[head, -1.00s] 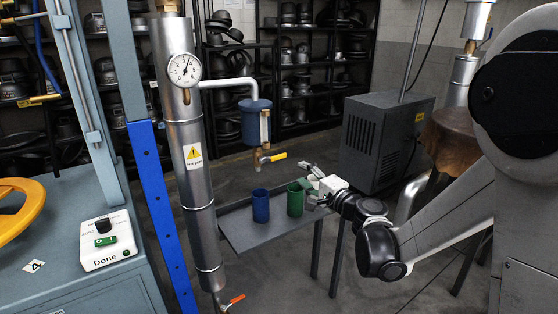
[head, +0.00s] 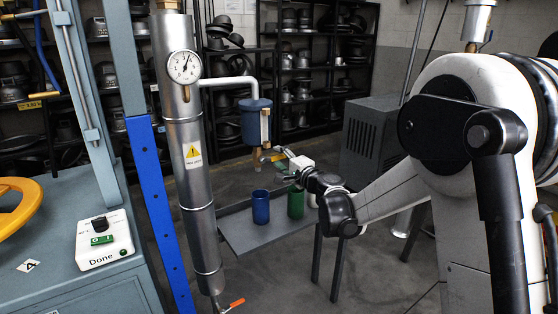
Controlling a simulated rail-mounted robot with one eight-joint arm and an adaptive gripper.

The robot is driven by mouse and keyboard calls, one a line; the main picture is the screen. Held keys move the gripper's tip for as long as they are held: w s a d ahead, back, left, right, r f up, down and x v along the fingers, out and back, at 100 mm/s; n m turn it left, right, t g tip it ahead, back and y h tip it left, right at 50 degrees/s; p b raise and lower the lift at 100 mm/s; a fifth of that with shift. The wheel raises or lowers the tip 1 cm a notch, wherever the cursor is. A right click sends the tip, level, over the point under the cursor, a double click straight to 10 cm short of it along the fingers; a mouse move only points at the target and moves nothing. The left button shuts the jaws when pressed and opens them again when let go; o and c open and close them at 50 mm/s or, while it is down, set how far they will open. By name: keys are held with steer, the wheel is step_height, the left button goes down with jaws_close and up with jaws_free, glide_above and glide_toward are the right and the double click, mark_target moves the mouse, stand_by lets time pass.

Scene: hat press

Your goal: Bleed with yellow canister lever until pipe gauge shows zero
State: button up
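The blue canister (head: 255,121) hangs from a pale side pipe off the tall silver pipe (head: 187,130). Its yellow lever (head: 272,157) sits on the brass valve below it, partly covered by my gripper. The round pipe gauge (head: 184,67) is on the silver pipe; its needle points up and slightly right, and its numbers are too small to read. My gripper (head: 276,167) is at the lever's right end, above the cups, with its fingers apart. I cannot tell whether a finger touches the lever.
A blue cup (head: 261,207) and a green cup (head: 296,203) stand on a grey shelf (head: 250,237) below my gripper. An orange-red lever (head: 236,303) is at the silver pipe's foot. A press with a "Done" box (head: 104,240) stands left. A grey cabinet (head: 369,135) stands behind.

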steer(key=shift+w+a, duration=0.15)
steer(key=shift+w, duration=0.05)
jaws_close()
